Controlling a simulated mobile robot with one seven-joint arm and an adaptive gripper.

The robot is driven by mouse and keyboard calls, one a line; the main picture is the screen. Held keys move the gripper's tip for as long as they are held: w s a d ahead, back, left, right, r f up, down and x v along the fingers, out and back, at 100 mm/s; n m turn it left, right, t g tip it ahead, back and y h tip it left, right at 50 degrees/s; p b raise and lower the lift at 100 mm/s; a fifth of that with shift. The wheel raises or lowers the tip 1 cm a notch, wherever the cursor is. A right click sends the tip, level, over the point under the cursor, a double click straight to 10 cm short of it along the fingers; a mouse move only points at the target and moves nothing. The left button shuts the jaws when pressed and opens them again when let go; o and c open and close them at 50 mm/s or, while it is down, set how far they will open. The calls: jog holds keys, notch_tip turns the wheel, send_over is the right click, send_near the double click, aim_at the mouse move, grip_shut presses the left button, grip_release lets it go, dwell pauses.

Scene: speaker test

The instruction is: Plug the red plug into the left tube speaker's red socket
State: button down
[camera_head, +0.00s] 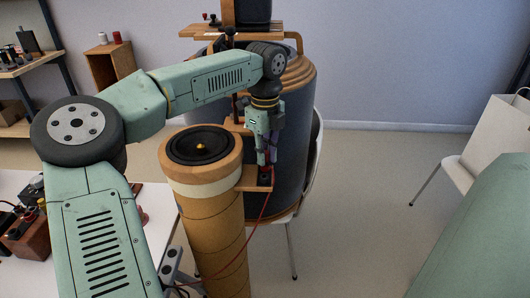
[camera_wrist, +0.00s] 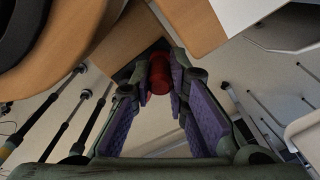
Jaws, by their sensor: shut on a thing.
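The tube speaker (camera_head: 213,230) is a tan cardboard-like tube with a black cone on top. A wooden shelf (camera_head: 248,178) juts from its right side and bears a small dark terminal plate (camera_head: 265,181). My gripper (camera_head: 267,160) points down just above this plate. In the wrist view, my gripper's purple pads (camera_wrist: 160,82) are shut on the red plug (camera_wrist: 160,73). The dark plate (camera_wrist: 127,73) shows behind the plug. The red socket is hidden, and I cannot tell whether the plug touches or enters it. A red cable (camera_head: 262,212) hangs down beside the tube.
A large dark cylinder (camera_head: 299,110) with wooden rings stands close behind my gripper. A white chair (camera_head: 317,150) is right of it. A white table (camera_head: 15,180) with small devices is at left. Open floor (camera_head: 370,230) lies to the right, before a white bag (camera_head: 500,130).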

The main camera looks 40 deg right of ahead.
jog(key=c, duration=1.5)
grip_release()
jog(key=shift+f, duration=0.1)
jog(key=shift+o, duration=0.2)
